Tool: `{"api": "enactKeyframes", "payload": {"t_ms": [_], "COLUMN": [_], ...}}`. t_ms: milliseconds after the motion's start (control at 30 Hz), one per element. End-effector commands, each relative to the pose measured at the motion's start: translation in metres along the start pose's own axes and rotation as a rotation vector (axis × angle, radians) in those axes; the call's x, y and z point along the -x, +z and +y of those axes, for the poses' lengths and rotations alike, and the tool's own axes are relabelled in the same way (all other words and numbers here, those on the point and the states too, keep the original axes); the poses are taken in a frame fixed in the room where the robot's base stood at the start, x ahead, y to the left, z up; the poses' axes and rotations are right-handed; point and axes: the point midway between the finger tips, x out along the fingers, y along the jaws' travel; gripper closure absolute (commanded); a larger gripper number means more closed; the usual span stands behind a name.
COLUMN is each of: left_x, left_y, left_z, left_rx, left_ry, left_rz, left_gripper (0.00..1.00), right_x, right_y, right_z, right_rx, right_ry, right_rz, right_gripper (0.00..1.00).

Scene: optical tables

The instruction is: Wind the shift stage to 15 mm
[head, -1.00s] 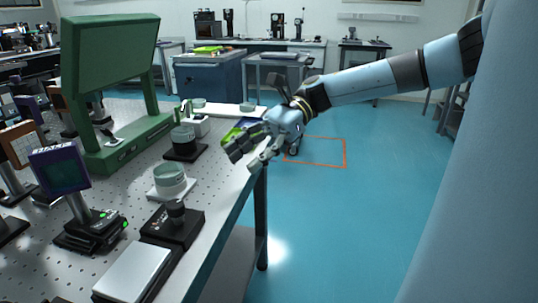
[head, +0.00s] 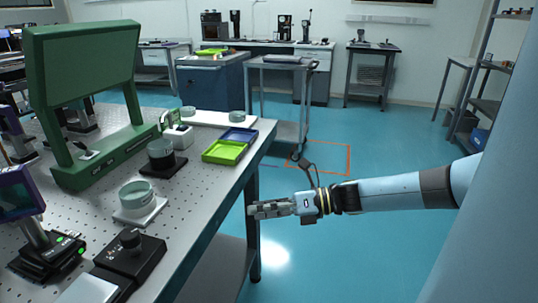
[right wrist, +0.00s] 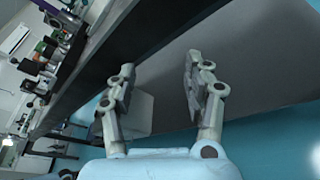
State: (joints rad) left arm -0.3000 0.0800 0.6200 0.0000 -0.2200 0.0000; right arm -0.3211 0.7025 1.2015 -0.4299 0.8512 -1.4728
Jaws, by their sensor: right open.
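A black box with a dark upright knob (head: 130,240) stands near the front edge of the perforated table, with a silver plate (head: 88,290) beside it, partly cut off by the frame. It may be the shift stage; no millimetre scale is readable. My right gripper (head: 250,210) is off the table's right edge, over the floor, with its fingers pointing left. It is apart from the knob and empty. In the right wrist view its two fingers (right wrist: 160,78) are spread, with the underside of the table beyond them. My left gripper is not in view.
The perforated table (head: 190,215) has a long edge between my right gripper and the black box. A pale green-grey cup on a white base (head: 138,198), a dark-based cup (head: 163,160), green tray (head: 225,151) and green frame (head: 80,80) stand behind.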

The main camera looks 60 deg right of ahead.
Motion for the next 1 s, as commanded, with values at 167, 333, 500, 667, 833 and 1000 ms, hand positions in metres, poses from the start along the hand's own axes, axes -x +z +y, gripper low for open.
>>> {"api": "enactKeyframes", "payload": {"t_ms": [167, 333, 500, 667, 833, 1000], "left_x": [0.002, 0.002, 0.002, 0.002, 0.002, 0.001], "left_y": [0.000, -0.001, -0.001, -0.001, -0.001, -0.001], "left_z": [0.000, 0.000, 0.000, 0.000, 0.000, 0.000], "left_rx": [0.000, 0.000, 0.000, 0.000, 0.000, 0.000], "left_ry": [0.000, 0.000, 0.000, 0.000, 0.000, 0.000], "left_rz": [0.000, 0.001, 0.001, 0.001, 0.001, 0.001], "left_gripper": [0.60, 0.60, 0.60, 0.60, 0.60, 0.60], "right_x": [0.001, 0.003, 0.003, 0.003, 0.003, 0.002], "right_y": [-0.022, -0.036, -0.039, -0.039, -0.039, -0.038], "right_z": [-0.020, -0.031, -0.034, -0.034, -0.034, -0.033], "right_rx": [-0.164, -0.253, -0.279, -0.278, -0.277, -0.277], "right_ry": [-0.089, -0.138, -0.151, -0.151, -0.150, -0.148], "right_rz": [-0.051, -0.078, -0.085, -0.085, -0.085, -0.083], "right_gripper": [0.49, 0.49, 0.49, 0.49, 0.49, 0.49]}}
